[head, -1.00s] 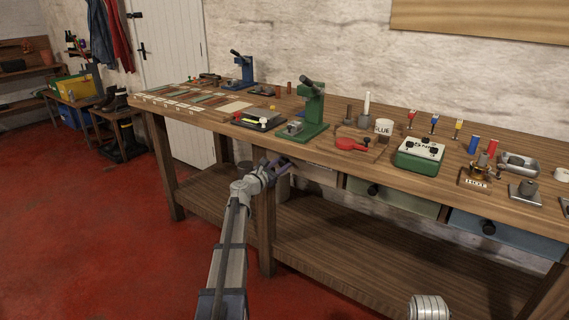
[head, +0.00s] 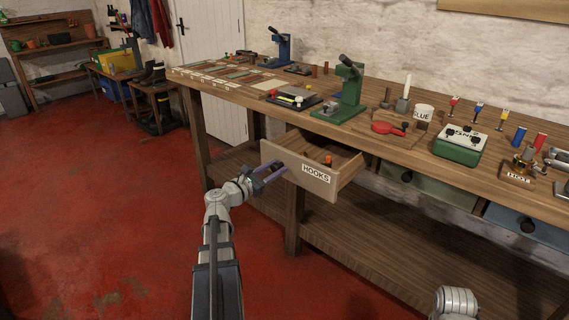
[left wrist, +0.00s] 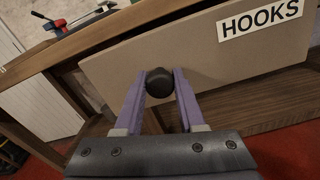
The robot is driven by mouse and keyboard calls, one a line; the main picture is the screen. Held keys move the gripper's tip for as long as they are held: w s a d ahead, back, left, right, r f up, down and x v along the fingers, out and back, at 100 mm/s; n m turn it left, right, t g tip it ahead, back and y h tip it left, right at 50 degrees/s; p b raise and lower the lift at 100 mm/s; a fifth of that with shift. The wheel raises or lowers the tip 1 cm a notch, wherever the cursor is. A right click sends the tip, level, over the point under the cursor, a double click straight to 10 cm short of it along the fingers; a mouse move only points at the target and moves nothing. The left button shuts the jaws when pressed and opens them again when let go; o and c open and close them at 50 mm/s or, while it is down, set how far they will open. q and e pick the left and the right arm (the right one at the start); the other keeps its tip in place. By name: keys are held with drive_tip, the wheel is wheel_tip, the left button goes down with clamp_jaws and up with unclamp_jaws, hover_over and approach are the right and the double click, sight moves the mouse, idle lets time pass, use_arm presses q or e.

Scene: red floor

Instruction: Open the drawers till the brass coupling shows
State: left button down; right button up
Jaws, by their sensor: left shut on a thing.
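The drawer labelled HOOKS (head: 296,178) stands pulled out from under the workbench at the left of the drawer row. Inside it a small orange-brown thing (head: 327,160) and a dark thing show; I cannot tell what they are. My left gripper (head: 271,174) is at the drawer front, its purple fingers shut on the round black knob (left wrist: 159,82), as the left wrist view shows. A green-fronted drawer (head: 430,187) and a blue-fronted drawer (head: 525,228) to its right are shut. I cannot make out a brass coupling in the open drawer. My right gripper is not in view.
The workbench top (head: 375,149) carries a green press (head: 349,92), a blue press (head: 281,50), a GLUE pot (head: 423,113), a green box (head: 460,145) and a brass item on a HOT base (head: 521,163). A lower shelf runs beneath. Red floor in front is clear.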

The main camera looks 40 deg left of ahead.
use_arm(q)
drive_tip(key=shift+s, duration=0.7)
drive_tip(key=c, duration=0.5)
unclamp_jaws()
drive_tip(key=s, duration=0.7)
drive_tip(key=shift+s+a, duration=0.35)
drive_tip(key=shift+s, duration=0.05)
